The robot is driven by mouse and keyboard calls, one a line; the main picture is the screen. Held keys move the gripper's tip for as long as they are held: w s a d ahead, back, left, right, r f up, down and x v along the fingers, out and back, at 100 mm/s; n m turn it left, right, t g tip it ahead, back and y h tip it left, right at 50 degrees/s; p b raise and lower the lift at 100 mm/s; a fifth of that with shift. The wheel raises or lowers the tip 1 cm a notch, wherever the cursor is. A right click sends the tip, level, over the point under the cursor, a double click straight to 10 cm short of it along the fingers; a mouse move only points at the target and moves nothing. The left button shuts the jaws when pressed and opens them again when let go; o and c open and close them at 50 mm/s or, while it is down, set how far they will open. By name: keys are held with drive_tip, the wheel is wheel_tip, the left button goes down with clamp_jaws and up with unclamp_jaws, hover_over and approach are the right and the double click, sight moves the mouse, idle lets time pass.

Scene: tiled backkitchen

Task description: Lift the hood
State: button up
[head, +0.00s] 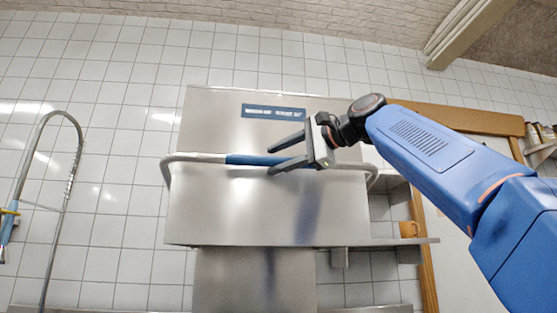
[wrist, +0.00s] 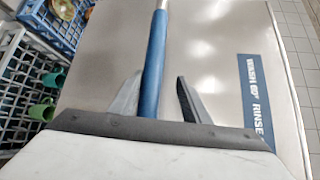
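The hood (head: 235,205) is a brushed-steel box of a dishwasher in the middle of the head view. A bar handle runs across its front, with a blue grip section (head: 243,159) in the middle. My gripper (head: 270,161) is open at the right part of the blue grip, one finger above the bar and one below in the head view. In the wrist view the blue grip (wrist: 154,60) runs between the two spread fingers. The fingers are not closed on it. Whether either finger touches the bar I cannot tell.
A blue-white label (head: 273,111) is on the steel panel above the handle. A steel shelf with an orange mug (head: 408,229) is at the right. A hose tap (head: 72,165) stands at the left. The wrist view shows a white rack (wrist: 30,85) with cups and a blue crate (wrist: 62,25).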

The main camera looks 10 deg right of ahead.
drive_tip(key=shift+f, duration=0.1)
idle(0.3)
drive_tip(key=v, duration=1.7)
drive_tip(key=shift+d, duration=0.2)
drive_tip(key=shift+f, duration=0.15)
idle(1.0)
wheel_tip(320, 180, down, 36)
drive_tip(key=w+d+n+g+h, duration=0.1)
drive_tip(key=d+n+g+h, duration=0.15)
drive_tip(key=h, duration=0.35)
drive_tip(key=s+d+f+n+g+h, duration=0.1)
drive_tip(key=s+f, duration=0.4)
drive_tip(key=f, duration=0.9)
drive_tip(key=s+d+f+n+g+h, duration=0.1)
drive_tip(key=s+f+n, duration=0.3)
drive_tip(key=f, duration=1)
drive_tip(key=s+d+f+n+g+h, duration=0.1)
drive_tip(key=s+f+n+g+h, duration=0.1)
drive_tip(key=s+f, duration=0.6)
wheel_tip(320, 180, down, 6)
drive_tip(key=shift+d+f+n+h, duration=0.1)
drive_tip(key=shift+d+n+h, duration=0.3)
drive_tip(key=shift+h, duration=0.4)
